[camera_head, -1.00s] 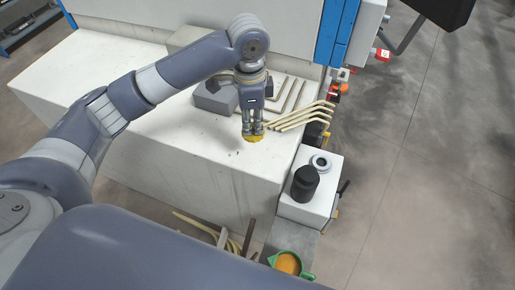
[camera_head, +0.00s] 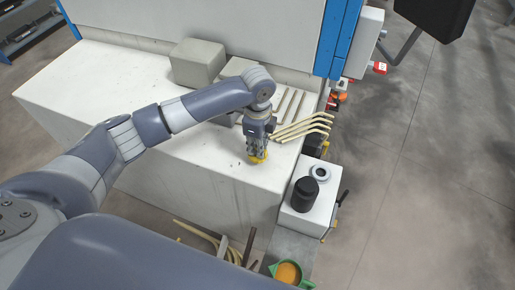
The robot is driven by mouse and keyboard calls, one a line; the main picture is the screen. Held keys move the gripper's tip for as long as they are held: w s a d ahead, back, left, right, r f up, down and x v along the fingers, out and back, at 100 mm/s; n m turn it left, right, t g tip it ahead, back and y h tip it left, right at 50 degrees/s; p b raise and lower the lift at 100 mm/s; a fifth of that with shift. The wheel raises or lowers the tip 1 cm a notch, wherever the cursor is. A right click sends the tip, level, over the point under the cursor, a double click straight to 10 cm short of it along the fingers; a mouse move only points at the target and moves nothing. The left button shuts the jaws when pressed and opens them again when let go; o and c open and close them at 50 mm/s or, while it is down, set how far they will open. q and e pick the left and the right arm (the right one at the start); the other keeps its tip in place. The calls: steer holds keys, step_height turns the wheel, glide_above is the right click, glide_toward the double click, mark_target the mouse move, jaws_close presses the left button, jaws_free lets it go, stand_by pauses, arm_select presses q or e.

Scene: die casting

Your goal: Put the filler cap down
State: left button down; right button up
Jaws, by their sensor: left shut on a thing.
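The yellow filler cap (camera_head: 259,158) is between the fingertips of my left gripper (camera_head: 258,153). The gripper points down and is shut on the cap, at the front right part of the white bench top (camera_head: 150,143). I cannot tell whether the cap touches the bench surface. My right gripper is not in view.
Pale bent tubes (camera_head: 302,126) lie just right of the gripper. Grey blocks, one of them a large box (camera_head: 197,62), stand at the bench's back. A green jug with orange contents (camera_head: 288,273) is low in front. The bench's left part is clear.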

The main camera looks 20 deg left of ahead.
arm_select(q)
steer(key=shift+f, duration=1)
steer(key=shift+f, duration=0.1)
steer(key=c, duration=1.6)
jaws_free()
steer(key=shift+c, duration=0.2)
steer(key=shift+r, duration=0.35)
step_height(320, 180, up, 10)
steer(key=b, duration=0.2)
steer(key=shift+r+b, duration=0.25)
steer(key=shift+b, duration=0.05)
steer(key=shift+r, duration=0.55)
